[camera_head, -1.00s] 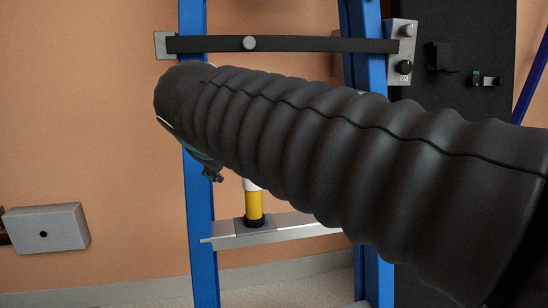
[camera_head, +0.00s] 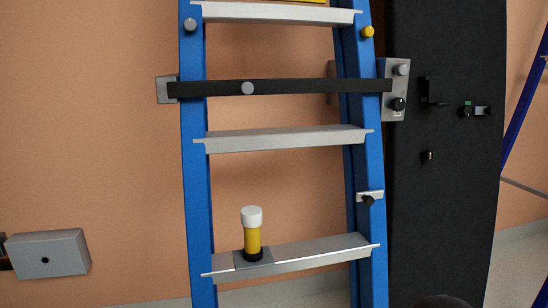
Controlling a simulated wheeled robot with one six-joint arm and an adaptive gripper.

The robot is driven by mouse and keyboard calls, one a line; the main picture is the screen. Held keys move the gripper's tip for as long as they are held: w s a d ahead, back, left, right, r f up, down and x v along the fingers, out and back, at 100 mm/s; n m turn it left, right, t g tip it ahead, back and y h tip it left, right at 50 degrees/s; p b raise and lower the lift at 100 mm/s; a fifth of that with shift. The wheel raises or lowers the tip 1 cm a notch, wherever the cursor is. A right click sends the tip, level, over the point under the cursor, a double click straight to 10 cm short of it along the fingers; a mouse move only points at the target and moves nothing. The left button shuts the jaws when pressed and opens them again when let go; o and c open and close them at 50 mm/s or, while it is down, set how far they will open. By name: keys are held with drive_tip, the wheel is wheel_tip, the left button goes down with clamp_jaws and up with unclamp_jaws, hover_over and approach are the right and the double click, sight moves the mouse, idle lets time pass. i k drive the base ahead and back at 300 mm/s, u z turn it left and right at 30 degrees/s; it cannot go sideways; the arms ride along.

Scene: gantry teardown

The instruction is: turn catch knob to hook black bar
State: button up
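The black bar (camera_head: 290,87) lies nearly level across the blue ladder, with a round grey knob (camera_head: 248,88) on it. Its left end meets a grey bracket (camera_head: 162,90). Its right end lies over a grey plate (camera_head: 389,112) beside the right rail. The plate carries a light grey knob (camera_head: 402,69) above the bar and a black knob (camera_head: 397,104) just below it. I cannot tell which is the catch knob, or whether a catch holds the bar. My gripper is out of view. A dark rounded piece at the bottom edge may be part of my arm.
The blue ladder (camera_head: 198,200) has grey rungs. A yellow cylinder with a white cap (camera_head: 252,232) stands on the lower rung. A black panel (camera_head: 440,220) with small fittings stands right of the ladder. A grey box (camera_head: 48,254) is on the left wall.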

sight(401, 70)
drive_tip(key=u, duration=0.05)
drive_tip(key=k, duration=1.05)
drive_tip(key=z, duration=0.8)
drive_tip(key=i, duration=0.85)
drive_tip(key=u, duration=0.7)
